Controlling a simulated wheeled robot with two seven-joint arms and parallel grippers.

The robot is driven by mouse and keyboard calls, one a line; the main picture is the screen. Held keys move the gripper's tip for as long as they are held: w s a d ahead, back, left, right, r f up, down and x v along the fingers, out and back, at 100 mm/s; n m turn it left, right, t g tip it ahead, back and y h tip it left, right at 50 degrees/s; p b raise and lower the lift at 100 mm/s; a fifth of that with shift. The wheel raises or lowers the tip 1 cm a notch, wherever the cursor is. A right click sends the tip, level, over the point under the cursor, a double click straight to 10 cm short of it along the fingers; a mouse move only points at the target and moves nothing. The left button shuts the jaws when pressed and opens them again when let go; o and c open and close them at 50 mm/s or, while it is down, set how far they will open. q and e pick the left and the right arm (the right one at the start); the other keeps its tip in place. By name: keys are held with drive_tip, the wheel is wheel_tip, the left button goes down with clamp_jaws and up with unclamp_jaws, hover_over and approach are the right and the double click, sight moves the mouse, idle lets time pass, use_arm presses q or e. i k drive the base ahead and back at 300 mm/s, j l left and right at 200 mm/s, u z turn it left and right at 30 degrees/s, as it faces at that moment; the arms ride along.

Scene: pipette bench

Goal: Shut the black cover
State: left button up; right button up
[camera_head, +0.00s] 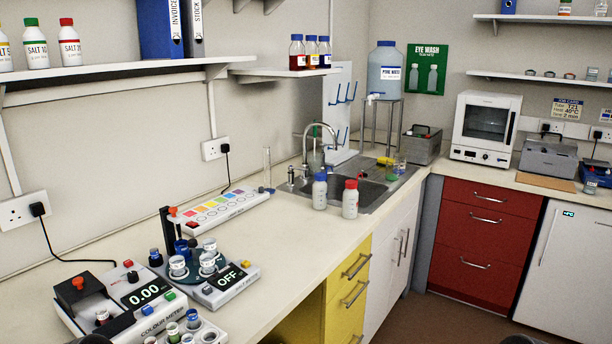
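The white colour meter (140,308) stands at the lower left of the bench, with 0.00 on its display. A black block with an orange-red knob (78,283) sits at its back left; it may be the black cover, but I cannot tell whether it stands open. A small capped vial (102,317) shows at the meter's front, beside a low dark part (119,323).
A device reading OFF (228,279) with several vials and a dark upright post stands right of the meter. A vial rack (207,334) is in front. Two capped bottles (350,198) stand by the sink (370,190). The bench between is clear.

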sight(75, 289)
drive_tip(key=u, duration=1.3)
